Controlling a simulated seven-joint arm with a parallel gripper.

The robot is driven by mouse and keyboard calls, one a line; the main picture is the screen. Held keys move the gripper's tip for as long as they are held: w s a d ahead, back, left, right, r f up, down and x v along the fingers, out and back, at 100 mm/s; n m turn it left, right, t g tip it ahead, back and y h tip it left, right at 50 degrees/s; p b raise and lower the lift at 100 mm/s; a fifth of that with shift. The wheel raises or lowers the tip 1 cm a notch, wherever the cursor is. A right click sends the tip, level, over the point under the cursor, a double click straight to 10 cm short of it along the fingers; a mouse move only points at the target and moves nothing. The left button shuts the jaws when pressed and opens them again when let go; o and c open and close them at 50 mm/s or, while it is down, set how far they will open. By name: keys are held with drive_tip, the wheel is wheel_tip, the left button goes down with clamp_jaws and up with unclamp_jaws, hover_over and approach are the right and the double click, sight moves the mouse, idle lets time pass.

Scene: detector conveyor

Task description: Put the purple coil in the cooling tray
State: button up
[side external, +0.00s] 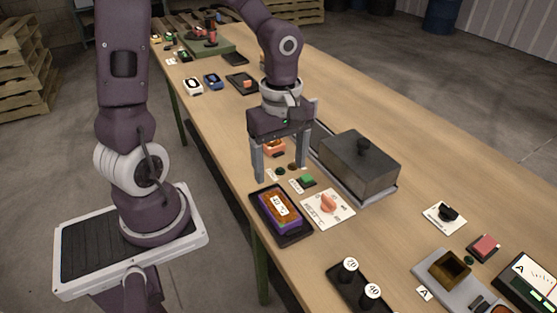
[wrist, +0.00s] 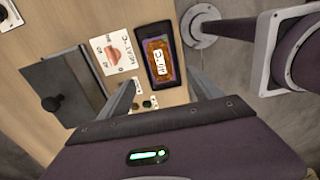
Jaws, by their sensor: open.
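The purple coil (side external: 281,207) is a purple-sided block with a copper-brown top and a white label. It lies in a shallow black tray (side external: 305,236) near the table's left edge; no visible mark says whether this is the cooling tray. In the wrist view the coil (wrist: 158,66) sits inside the tray's dark rim (wrist: 143,45), beyond my fingertips. My gripper (side external: 280,172) is open and empty, fingers pointing down, above and just behind the coil's tray. Its two fingers (wrist: 163,92) also show spread apart in the wrist view.
A grey lidded box (side external: 360,163) with a black knob stands right of my gripper. A white dial card (side external: 328,208) with a salmon knob lies beside the tray. A green button (side external: 307,180) is close by. A black holder with numbered cylinders (side external: 349,271) stands in front.

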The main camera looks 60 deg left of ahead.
drive_tip(key=s+d+r+m+t, duration=0.1)
drive_tip(key=s+r+m+t, duration=0.1)
drive_tip(key=s+r+m, duration=0.3)
drive_tip(key=s+d+r+m+t, duration=0.1)
drive_tip(key=s+r+m+t, duration=0.2)
drive_tip(key=m, duration=1)
wheel_tip(320, 180, up, 5)
drive_tip(key=shift+s+d+r+t, duration=0.1)
drive_tip(key=shift+s+d+t, duration=0.25)
drive_tip(key=shift+s, duration=0.85)
